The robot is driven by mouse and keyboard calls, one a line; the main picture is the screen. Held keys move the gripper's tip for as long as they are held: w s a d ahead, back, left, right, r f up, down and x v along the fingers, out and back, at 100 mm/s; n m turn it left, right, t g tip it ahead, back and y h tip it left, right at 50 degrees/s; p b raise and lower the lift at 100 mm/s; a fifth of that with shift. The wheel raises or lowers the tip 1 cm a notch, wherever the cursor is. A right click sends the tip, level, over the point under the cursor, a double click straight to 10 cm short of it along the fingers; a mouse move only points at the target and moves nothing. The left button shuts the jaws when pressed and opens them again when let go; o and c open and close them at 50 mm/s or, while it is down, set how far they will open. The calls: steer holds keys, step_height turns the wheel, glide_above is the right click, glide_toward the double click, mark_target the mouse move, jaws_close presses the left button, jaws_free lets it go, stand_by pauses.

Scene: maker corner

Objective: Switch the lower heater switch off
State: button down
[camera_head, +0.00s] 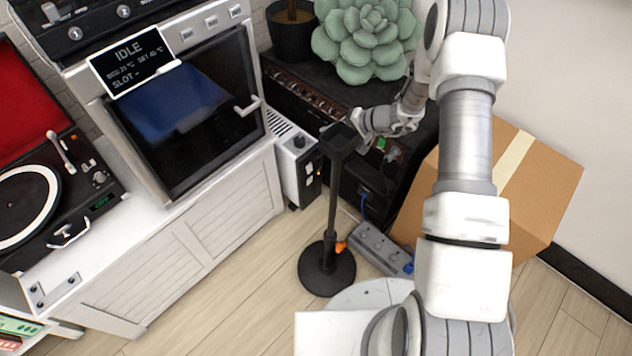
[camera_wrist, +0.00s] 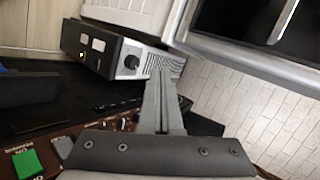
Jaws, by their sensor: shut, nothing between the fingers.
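The heater (camera_head: 292,165) is a small white unit with a dark front panel, standing on the floor between the white cabinet and the black amplifier. Its panel bears a round knob (camera_head: 299,142) with two pale switches below it; the lower switch (camera_head: 310,181) is farther from the knob. In the wrist view the heater (camera_wrist: 150,55) lies tilted, with the knob (camera_wrist: 131,62) nearest my fingers and the lower switch (camera_wrist: 84,38) farther left. Whether either switch is on is unclear. My gripper (camera_wrist: 161,72) is shut and empty, apart from the switches. In the head view its fingertips are hard to make out.
A black stand (camera_head: 327,225) rises from the floor in front of the heater and my gripper. The black amplifier (camera_head: 290,95) carries a succulent (camera_head: 362,40). A cardboard box (camera_head: 545,180) and a power strip (camera_head: 382,250) are at the right. An oven (camera_head: 190,115) is left.

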steer(key=s+d+f+m+t+h, duration=0.1)
steer(key=s+d+f+m, duration=0.1)
steer(key=f, duration=1)
steer(key=s+d+f+m+t+h, duration=0.1)
steer(key=s+d+f+m, duration=0.1)
steer(key=f, duration=1.1)
steer(key=shift+d+f, duration=0.25)
steer(key=shift+f, duration=0.05)
steer(key=shift+s, duration=0.1)
steer(key=b, duration=0.6)
glide_toward(310, 180)
steer(key=x, duration=0.3)
steer(key=f+x, duration=0.1)
steer(key=x, duration=0.1)
steer(key=shift+s, duration=0.2)
steer(key=shift+w+a+r+b, duration=0.15)
steer(key=shift+w+a+b, duration=0.15)
steer(key=shift+w+a, duration=0.1)
